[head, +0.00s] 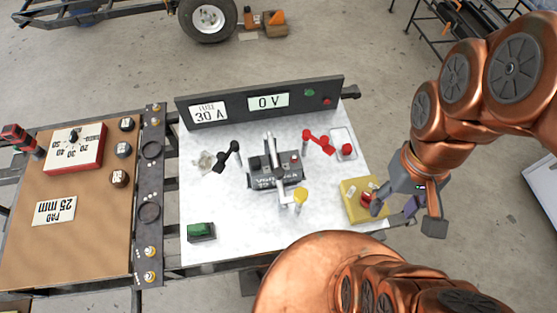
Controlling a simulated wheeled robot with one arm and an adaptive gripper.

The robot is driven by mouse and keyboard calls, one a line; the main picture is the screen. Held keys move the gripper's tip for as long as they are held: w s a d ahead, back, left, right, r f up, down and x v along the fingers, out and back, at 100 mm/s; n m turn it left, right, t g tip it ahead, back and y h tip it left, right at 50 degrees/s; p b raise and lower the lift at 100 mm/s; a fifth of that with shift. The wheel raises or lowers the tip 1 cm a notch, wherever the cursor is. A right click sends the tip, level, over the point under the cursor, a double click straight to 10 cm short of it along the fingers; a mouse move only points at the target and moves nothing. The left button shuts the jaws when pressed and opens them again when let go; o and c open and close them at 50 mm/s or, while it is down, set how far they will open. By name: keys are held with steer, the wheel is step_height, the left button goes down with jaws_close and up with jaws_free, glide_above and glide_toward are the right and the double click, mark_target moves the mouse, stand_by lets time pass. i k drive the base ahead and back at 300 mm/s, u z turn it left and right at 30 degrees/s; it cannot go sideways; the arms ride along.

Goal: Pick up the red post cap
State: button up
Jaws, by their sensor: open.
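A small red cap (346,149), which looks like the red post cap, sits on a pale rectangular tray (341,136) at the right side of the white table top. My gripper (408,213) is open and empty at the table's right edge, below and to the right of the cap and apart from it. One finger is in front of a yellow box (352,211) with a red knob-like part (366,199) on it. Whether the finger touches the box cannot be told.
A dark battery-like block (262,175) stands mid-table. A red clamp (318,141) lies left of the cap, and a black clamp (228,156) further left. A display panel (260,101) rises along the back. A green-topped box (200,231) stands front left.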

mark_target(346, 150)
steer(key=z, duration=1)
steer(key=k, duration=1.1)
steer(key=u, duration=1.7)
steer(key=i, duration=0.5)
